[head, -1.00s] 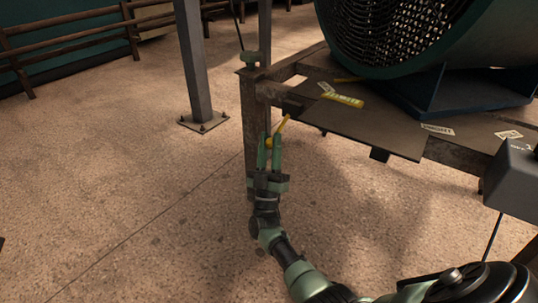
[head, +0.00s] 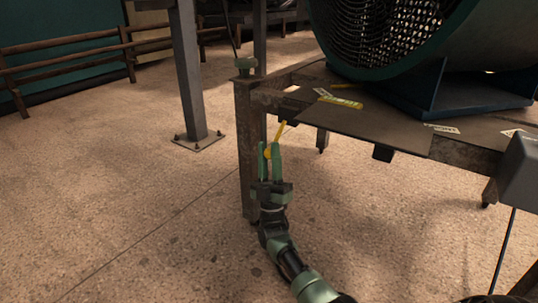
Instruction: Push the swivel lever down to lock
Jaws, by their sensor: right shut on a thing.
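The swivel lever (head: 280,131) is a thin yellow bar under the front left corner of the table frame, beside its rusty leg. It slants, with its upper end leaning right. My right gripper (head: 269,147) points up from below, its two green fingers shut on the lever's lower part. The fingers hide some of that part. The lever's pivot is too small and dark to make out. My left gripper is not in view.
The brown metal table (head: 385,128) carries a large green fan drum (head: 480,45) on a blue stand (head: 470,95). A grey box (head: 520,172) is at the right edge. A grey post (head: 190,75) stands behind left. The floor at left is clear.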

